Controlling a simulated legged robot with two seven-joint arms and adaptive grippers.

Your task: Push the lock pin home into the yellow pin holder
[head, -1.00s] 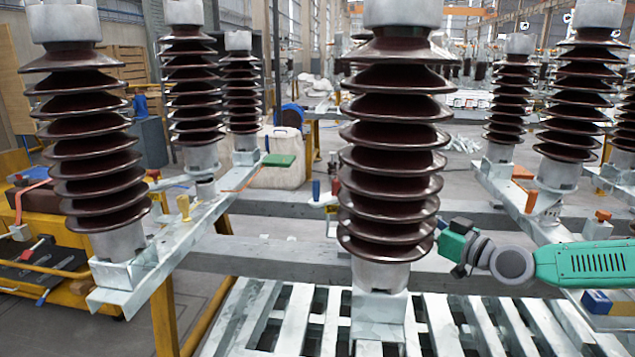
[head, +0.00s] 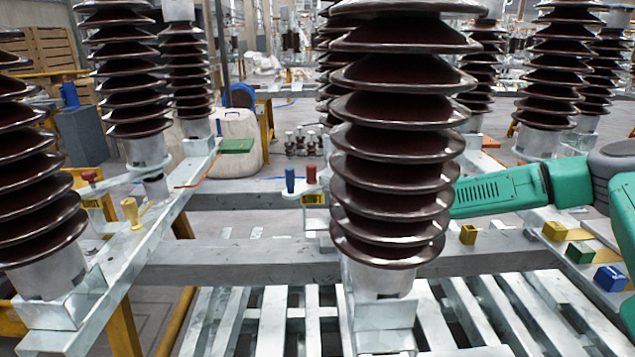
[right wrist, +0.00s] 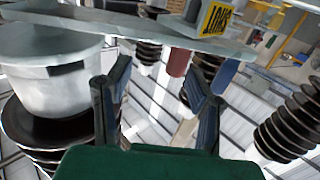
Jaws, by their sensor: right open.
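A red-topped pin (head: 311,173) and a blue-topped pin (head: 290,180) stand side by side beyond the front insulator. Beside them is a small yellow block (head: 313,199). I cannot tell which is the lock pin, or how deep either sits. In the right wrist view a red handle (right wrist: 180,62), a blue handle (right wrist: 226,72) and a yellow lettered plate (right wrist: 215,19) show past the fingers. My right gripper (right wrist: 157,78) is open and empty, apart from these handles. In the head view it is hidden behind the insulator. My left gripper is not in view.
The brown ribbed insulator (head: 392,150) stands in front of my right arm. A yellow-topped peg (head: 131,212) and a red knob (head: 89,177) are on the left. Yellow (head: 554,231), green (head: 580,253) and blue (head: 610,278) blocks sit at right. Grey beams cross the middle.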

